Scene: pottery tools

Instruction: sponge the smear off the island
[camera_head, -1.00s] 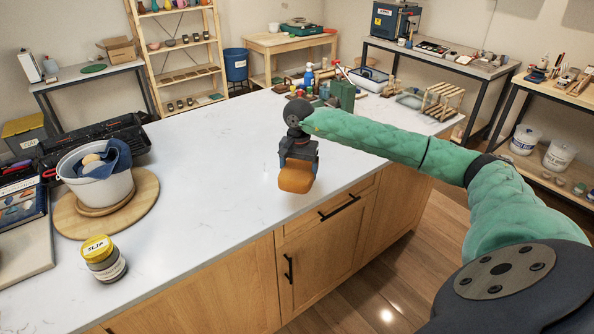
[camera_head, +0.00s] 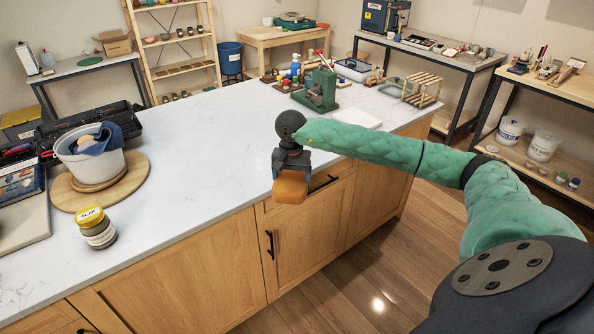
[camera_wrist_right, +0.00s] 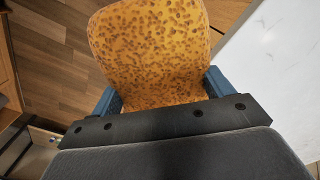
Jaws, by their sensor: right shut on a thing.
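My right gripper (camera_head: 292,172) is shut on an orange sponge (camera_head: 290,187). In the head view the sponge hangs at the front edge of the white-topped island (camera_head: 200,130), overlapping the cabinet front in the picture. In the right wrist view the sponge (camera_wrist_right: 155,50) is speckled and sits between the two blue-grey fingers, with wooden floor behind it and the white top to the right. No smear shows clearly on the bare top. My left gripper is not in view.
On the island's left stand a white bucket (camera_head: 97,166) on a round wooden board (camera_head: 140,180) and a yellow-lidded slip jar (camera_head: 96,228). A green press-like tool (camera_head: 318,90) and a wooden rack (camera_head: 422,88) are at the far end. The middle is clear.

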